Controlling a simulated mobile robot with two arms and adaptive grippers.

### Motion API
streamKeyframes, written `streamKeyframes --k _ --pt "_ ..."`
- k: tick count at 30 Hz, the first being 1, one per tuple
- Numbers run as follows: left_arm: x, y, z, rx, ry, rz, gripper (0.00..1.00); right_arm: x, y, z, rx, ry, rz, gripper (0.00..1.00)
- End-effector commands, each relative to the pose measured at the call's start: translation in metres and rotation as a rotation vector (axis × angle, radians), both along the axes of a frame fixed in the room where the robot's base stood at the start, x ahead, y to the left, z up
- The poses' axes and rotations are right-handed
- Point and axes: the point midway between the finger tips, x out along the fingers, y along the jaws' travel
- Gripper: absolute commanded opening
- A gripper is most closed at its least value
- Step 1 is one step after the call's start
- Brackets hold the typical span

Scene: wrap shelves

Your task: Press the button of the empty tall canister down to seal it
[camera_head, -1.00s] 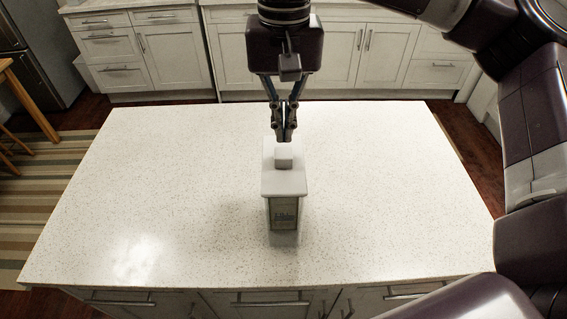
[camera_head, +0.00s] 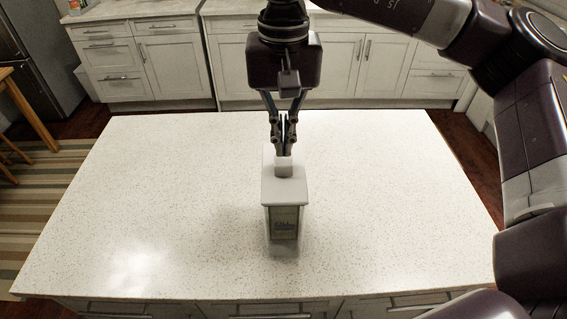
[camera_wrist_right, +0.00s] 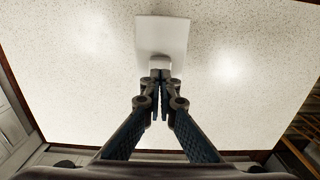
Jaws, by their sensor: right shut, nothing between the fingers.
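The tall canister (camera_head: 284,219) stands upright on the white speckled island counter. It has a white lid (camera_head: 285,189) with a raised square button (camera_head: 284,170) in the middle, and a label on its front. My right gripper (camera_head: 284,152) points down with its fingers together and empty. Its tips are at the far edge of the button in the head view; I cannot tell whether they touch it. In the right wrist view the fingertips (camera_wrist_right: 160,76) sit right at the button (camera_wrist_right: 160,63), with the lid (camera_wrist_right: 163,36) beyond. My left gripper is not in view.
The counter (camera_head: 150,200) is otherwise bare, with free room on all sides of the canister. White cabinets (camera_head: 170,60) line the back. A wooden stool (camera_head: 28,110) and a striped rug (camera_head: 50,190) are at the left.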

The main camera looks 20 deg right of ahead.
Motion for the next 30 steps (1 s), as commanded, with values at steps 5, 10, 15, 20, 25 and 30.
streamKeyframes --k 5,10,15,20,25,30 --pt "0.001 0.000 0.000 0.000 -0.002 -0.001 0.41 0.000 0.000 0.000 0.000 0.000 0.000 0.00" --pt "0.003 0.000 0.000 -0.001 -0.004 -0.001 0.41 0.000 0.000 0.000 0.000 0.000 0.000 0.00" --pt "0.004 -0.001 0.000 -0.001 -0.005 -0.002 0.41 0.000 0.000 0.000 0.000 0.000 0.000 0.00" --pt "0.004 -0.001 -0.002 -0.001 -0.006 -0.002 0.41 0.000 0.000 -0.003 0.000 0.000 0.000 0.00" --pt "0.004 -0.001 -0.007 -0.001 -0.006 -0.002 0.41 0.000 0.000 -0.008 0.000 0.000 0.000 0.00" --pt "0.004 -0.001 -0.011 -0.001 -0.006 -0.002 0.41 0.000 0.000 -0.013 0.000 0.000 0.000 0.00"
